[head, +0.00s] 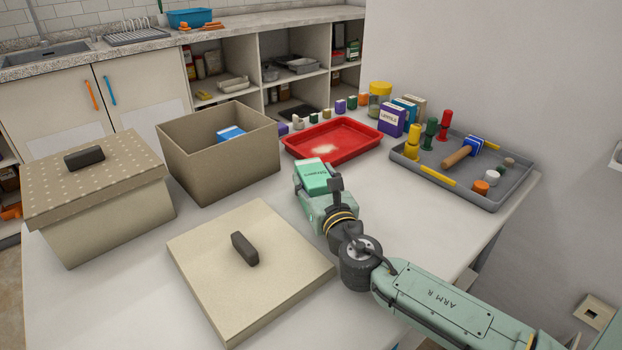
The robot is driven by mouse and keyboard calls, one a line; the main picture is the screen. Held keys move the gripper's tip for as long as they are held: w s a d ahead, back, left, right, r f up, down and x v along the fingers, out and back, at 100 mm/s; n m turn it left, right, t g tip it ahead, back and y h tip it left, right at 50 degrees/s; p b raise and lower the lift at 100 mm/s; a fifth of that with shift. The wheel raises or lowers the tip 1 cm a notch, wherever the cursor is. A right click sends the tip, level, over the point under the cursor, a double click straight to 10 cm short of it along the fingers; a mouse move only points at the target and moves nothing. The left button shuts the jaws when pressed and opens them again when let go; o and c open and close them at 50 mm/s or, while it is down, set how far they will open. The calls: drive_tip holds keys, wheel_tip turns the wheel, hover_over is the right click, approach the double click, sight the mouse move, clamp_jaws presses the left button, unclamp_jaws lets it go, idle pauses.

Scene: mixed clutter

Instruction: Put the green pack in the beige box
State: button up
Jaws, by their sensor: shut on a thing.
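The green pack (312,175), with a white end, is held in my gripper (318,190) above the table, in front of the red tray. My gripper is shut on it; the fingers are partly hidden by the pack and wrist. The open beige box (210,171) stands to the left of my gripper, with a blue and white pack (230,134) inside. The green pack is apart from the box, to the right of it.
A flat beige lid (285,262) with a dark handle lies in front. A dotted lidded box (110,225) stands at left. A red tray (360,151) and a grey tray (405,170) with coloured pieces lie behind and right. Small packs line the back edge.

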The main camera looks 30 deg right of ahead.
drive_tip(key=shift+s, duration=0.1)
drive_tip(key=shift+f, duration=0.15)
drive_tip(key=o, duration=1.2)
drive_tip(key=shift+r, duration=0.25)
drive_tip(key=shift+s+a+f, duration=0.1)
drive_tip(key=shift+f, duration=0.05)
